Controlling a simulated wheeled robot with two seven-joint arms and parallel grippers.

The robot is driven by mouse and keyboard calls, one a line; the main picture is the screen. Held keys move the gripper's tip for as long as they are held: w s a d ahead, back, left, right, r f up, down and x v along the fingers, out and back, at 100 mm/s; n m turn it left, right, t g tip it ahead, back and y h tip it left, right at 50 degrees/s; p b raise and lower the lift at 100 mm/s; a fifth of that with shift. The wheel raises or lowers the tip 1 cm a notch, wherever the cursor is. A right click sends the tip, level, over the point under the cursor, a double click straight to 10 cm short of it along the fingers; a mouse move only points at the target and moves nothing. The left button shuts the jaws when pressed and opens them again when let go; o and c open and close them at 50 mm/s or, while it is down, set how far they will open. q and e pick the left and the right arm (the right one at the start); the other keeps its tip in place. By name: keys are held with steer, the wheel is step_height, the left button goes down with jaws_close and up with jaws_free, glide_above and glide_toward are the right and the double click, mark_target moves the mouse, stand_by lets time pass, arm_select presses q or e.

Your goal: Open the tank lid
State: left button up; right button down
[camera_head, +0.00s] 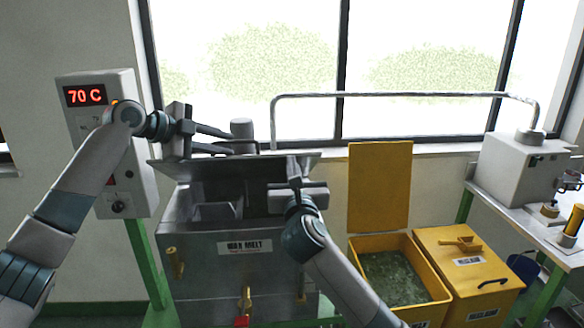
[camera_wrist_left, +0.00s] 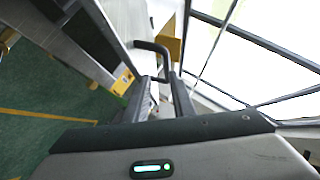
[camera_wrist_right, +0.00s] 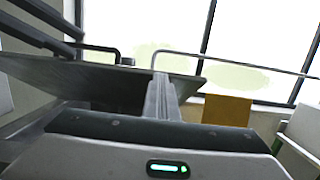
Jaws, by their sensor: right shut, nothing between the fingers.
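The steel wax melt tank (camera_head: 235,248) stands in front of me. Its lid (camera_head: 308,160) is raised, with the underside towards me, and the tank's inside shows below it. The dark lid handle (camera_head: 249,146) sticks up behind the lid's upper edge; it also shows as a bent bar in the left wrist view (camera_wrist_left: 150,46). My left gripper (camera_head: 222,141) is open by the handle, its fingers spread; I cannot tell whether they touch it. My right gripper (camera_head: 296,172) is shut and empty at the lid's right side, its fingertips close to the lid (camera_wrist_right: 120,76); contact is unclear.
A control box (camera_head: 120,175) reading 70 C is on the left. An open yellow bin (camera_head: 437,290) with green pellets and a closed yellow bin (camera_head: 430,240) stand right of the tank. A pipe (camera_head: 400,94) runs above, to a grey machine (camera_head: 510,170) on a bench.

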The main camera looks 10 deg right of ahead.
arm_select(q)
steer(key=v, duration=0.7)
steer(key=shift+w+a+r, duration=0.1)
steer(key=shift+r, duration=0.05)
